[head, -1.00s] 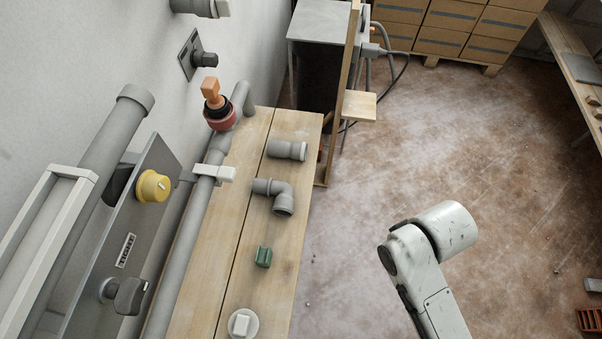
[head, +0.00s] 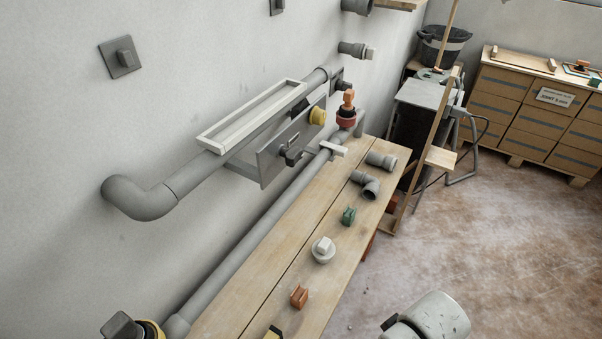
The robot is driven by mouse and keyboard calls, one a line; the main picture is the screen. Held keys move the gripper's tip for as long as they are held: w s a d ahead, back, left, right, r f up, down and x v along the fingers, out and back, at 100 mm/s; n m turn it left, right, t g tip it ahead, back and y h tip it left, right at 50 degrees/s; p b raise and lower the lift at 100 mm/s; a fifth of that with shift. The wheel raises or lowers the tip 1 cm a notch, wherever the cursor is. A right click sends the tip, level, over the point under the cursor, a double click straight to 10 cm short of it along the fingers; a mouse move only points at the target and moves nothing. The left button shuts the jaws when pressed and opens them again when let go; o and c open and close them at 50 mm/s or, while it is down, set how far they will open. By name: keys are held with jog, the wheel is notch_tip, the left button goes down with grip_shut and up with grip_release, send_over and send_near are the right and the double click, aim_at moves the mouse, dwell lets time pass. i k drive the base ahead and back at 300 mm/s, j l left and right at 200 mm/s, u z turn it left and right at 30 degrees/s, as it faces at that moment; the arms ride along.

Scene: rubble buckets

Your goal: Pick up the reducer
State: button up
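A short straight grey pipe fitting (head: 381,160), which looks like the reducer, lies on its side near the far end of the wooden bench (head: 262,273). A grey elbow fitting (head: 366,185) lies just in front of it, apart from it. Only a white, scuffed part of my arm shows at the bottom right of the head view, over the floor and to the right of the bench. My gripper is out of view.
A green block (head: 349,216), a white round fitting with a square knob (head: 323,250) and an orange-brown block (head: 299,297) stand along the bench. Pipes and a grey panel (head: 290,145) line the wall at left. A wooden post (head: 425,150) rises past the bench's far end. Floor at right is clear.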

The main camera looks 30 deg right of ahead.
aim_at(389, 163)
jog(key=u, duration=0.45)
jog(key=l+u, duration=0.15)
jog(key=u, duration=0.35)
jog(key=l+u, duration=0.1)
jog(key=u, duration=0.35)
jog(key=l+u, duration=0.1)
jog(key=u, duration=0.4)
jog(key=k+l, duration=0.25)
jog(key=l, duration=0.3)
jog(key=k+l, duration=0.2)
jog(key=l, duration=0.35)
jog(key=k+l, duration=0.25)
jog(key=l, duration=0.35)
jog(key=k+l, duration=0.25)
jog(key=l, duration=0.3)
jog(key=k+l, duration=0.2)
jog(key=l, duration=0.35)
jog(key=k+l+u, duration=0.1)
jog(key=k+l, duration=0.15)
jog(key=l, duration=0.3)
jog(key=k+l, duration=0.25)
jog(key=l, duration=0.3)
jog(key=k+l, duration=0.25)
jog(key=l, duration=0.3)
